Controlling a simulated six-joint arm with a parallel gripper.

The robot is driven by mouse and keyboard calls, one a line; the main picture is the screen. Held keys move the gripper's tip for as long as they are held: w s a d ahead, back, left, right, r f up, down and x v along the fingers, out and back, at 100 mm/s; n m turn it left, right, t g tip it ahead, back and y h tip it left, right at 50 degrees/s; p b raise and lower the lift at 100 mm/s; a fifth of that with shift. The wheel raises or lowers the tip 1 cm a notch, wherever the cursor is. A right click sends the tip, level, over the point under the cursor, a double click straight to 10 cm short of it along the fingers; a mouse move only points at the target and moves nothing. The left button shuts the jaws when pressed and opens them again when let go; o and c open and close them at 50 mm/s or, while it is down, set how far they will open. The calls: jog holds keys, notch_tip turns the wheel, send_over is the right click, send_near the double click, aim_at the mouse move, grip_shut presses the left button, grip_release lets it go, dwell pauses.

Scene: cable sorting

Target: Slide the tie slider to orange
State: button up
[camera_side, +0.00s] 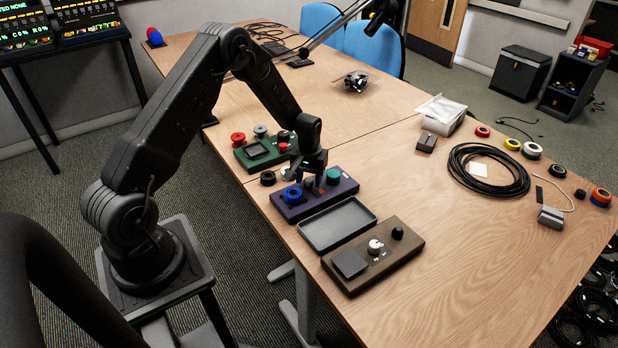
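My gripper (305,175) points down over the purple box (326,203) near the table's left edge. Its fingertips are small and dark, so I cannot tell whether they are open or shut, or whether they touch anything. The purple box carries a blue ring-shaped piece (293,195) and a teal round piece (333,175). A small orange-brown patch (320,183) shows between them, close beside my gripper. I cannot make out which part is the tie slider; it may be hidden by the gripper or too small to see.
A green box (254,157) with red knobs stands behind the purple one. An empty grey tray (338,224) and a brown box (372,255) with knobs lie in front. A black cable coil (488,170) and tape rolls lie right. The table's middle is mostly clear.

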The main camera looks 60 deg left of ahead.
aim_at(317, 195)
grip_shut()
jog(key=shift+d, duration=2.15)
jog(key=shift+o, duration=0.7)
grip_release()
jog(key=shift+a, duration=0.1)
jog(key=shift+r, duration=0.15)
notch_tip(317, 195, up, 14)
jog(key=shift+f, duration=0.2)
